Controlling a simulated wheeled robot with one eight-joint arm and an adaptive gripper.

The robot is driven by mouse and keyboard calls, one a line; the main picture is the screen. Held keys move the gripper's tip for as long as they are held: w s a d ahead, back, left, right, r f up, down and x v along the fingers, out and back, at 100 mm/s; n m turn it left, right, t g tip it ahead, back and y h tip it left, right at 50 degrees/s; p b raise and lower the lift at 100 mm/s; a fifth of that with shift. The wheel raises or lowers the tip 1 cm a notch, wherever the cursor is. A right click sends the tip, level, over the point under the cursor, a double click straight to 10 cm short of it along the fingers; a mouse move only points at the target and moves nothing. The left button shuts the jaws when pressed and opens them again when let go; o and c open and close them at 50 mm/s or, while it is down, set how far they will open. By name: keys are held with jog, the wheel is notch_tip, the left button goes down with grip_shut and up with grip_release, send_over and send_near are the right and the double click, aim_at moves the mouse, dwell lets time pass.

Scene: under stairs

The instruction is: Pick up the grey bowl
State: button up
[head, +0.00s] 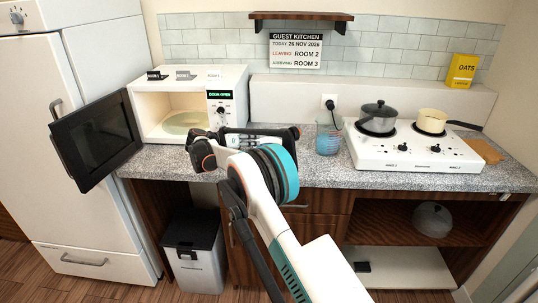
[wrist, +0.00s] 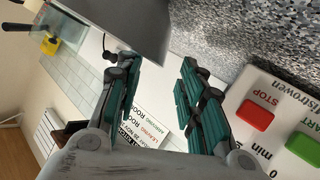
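In the head view my arm reaches up over the counter in front of the microwave, well to the left of and above the grey shape. My wrist partly hides the fingers there.
The microwave (head: 215,76) stands on the counter with its dark door (head: 95,140) swung open to the left. A bluish cup (head: 328,142) and the white hob (head: 415,154) with two pots stand to the right. A bin (head: 195,255) stands below.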

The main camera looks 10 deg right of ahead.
aim_at(259, 140)
jog(key=x, duration=0.2)
jog(key=b+x, duration=0.1)
jog(key=x, duration=0.1)
jog(key=shift+s+f+b, duration=0.2)
jog(key=shift+b, duration=0.1)
jog(key=shift+w+d, duration=0.25)
jog(key=shift+d, duration=0.05)
grip_shut()
jog(key=shift+r, duration=0.15)
notch_tip(259, 140, up, 20)
jog(key=p, duration=0.6)
jog(key=shift+f, duration=0.25)
jog(key=shift+r, duration=0.15)
dwell(0.9)
